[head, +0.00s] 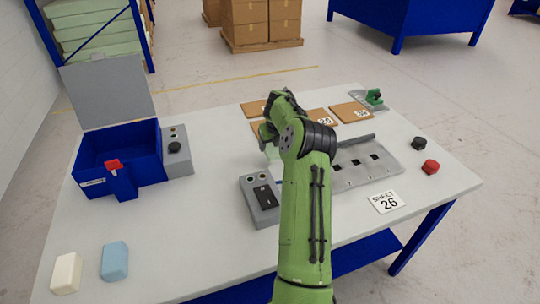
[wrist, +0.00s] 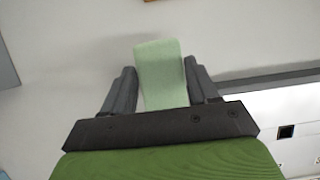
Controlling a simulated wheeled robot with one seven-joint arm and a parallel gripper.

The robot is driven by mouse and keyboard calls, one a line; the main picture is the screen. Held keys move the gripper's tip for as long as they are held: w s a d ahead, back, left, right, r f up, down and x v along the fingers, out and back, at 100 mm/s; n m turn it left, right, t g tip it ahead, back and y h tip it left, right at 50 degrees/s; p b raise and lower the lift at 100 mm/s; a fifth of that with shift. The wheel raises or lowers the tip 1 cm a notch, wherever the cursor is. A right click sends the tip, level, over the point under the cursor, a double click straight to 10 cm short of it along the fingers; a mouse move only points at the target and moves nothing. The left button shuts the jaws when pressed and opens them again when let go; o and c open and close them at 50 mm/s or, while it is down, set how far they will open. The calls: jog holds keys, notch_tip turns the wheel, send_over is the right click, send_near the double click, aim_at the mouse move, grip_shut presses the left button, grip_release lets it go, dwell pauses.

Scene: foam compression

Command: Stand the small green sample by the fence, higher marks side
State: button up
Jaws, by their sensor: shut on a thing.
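The small green sample (wrist: 160,75) is a pale green block, seen between the two fingers of my gripper (wrist: 163,92) in the wrist view. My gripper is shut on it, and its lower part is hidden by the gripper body. In the head view a pale green bit of the sample (head: 271,151) shows left of my wrist, above the table. A grey plate (head: 385,169) with dark square holes lies to the right, partly hidden by my arm. A raised grey bar, seemingly the fence (head: 358,141), runs along its back edge. It also shows in the wrist view (wrist: 270,78), right of the sample and apart from it.
A grey switch box (head: 250,188) stands left of my arm. A blue open-lidded box (head: 105,160) and a grey button box (head: 177,165) stand at left. Brown numbered tiles (head: 349,112) lie behind. A "SHELF 26" card (head: 386,202) lies in front of the plate.

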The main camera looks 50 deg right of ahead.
notch_tip(320, 180, down, 4)
jog(key=shift+r+b, duration=0.2)
jog(key=shift+b, duration=0.2)
jog(key=shift+r, duration=0.1)
jog(key=o, duration=0.5)
jog(key=shift+f, duration=0.2)
jog(key=o, duration=0.5)
jog(key=shift+r, duration=0.1)
